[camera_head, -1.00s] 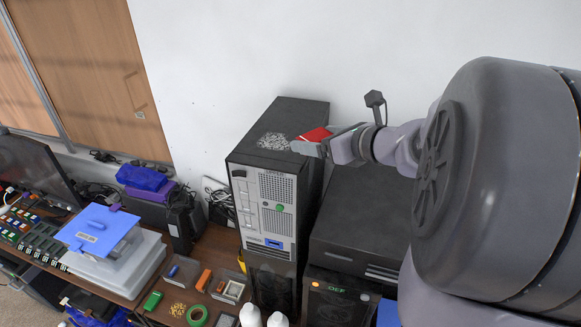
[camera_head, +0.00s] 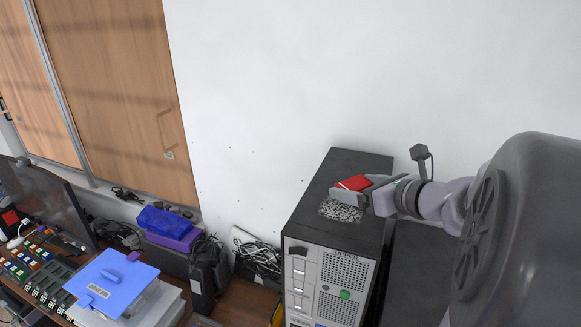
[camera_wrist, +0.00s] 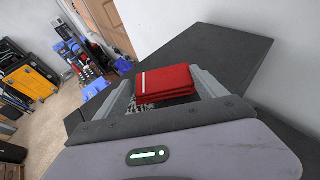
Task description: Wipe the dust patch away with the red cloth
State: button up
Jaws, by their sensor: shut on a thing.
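The red cloth (camera_head: 354,183) is a folded pad with a white stripe. My gripper (camera_head: 352,196) is shut on it, just above or on the top of the black PC tower (camera_head: 362,163); I cannot tell whether the cloth touches the top. The dust patch (camera_head: 340,211) is a grey speckled area on the tower top, directly in front of the cloth and gripper. In the wrist view the cloth (camera_wrist: 165,82) sits between the two fingers, and part of the dust patch (camera_wrist: 137,105) shows below it. The gripper hides some of the patch's edge.
A white wall (camera_head: 280,110) stands behind the tower. A dark box (camera_head: 412,262) stands to the tower's right. The tower top behind the cloth is clear.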

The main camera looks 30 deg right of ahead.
aim_at(351, 224)
jog(key=s+a, duration=0.5)
jog(key=shift+s+a+r+b, duration=0.15)
jog(key=shift+a+b, duration=0.05)
jog(key=shift+b, duration=0.2)
jog(key=shift+s+a, duration=0.15)
jog(key=shift+s, duration=0.15)
jog(key=shift+w, duration=0.1)
jog(key=shift+f+b, duration=0.7)
jog(key=shift+f, duration=0.1)
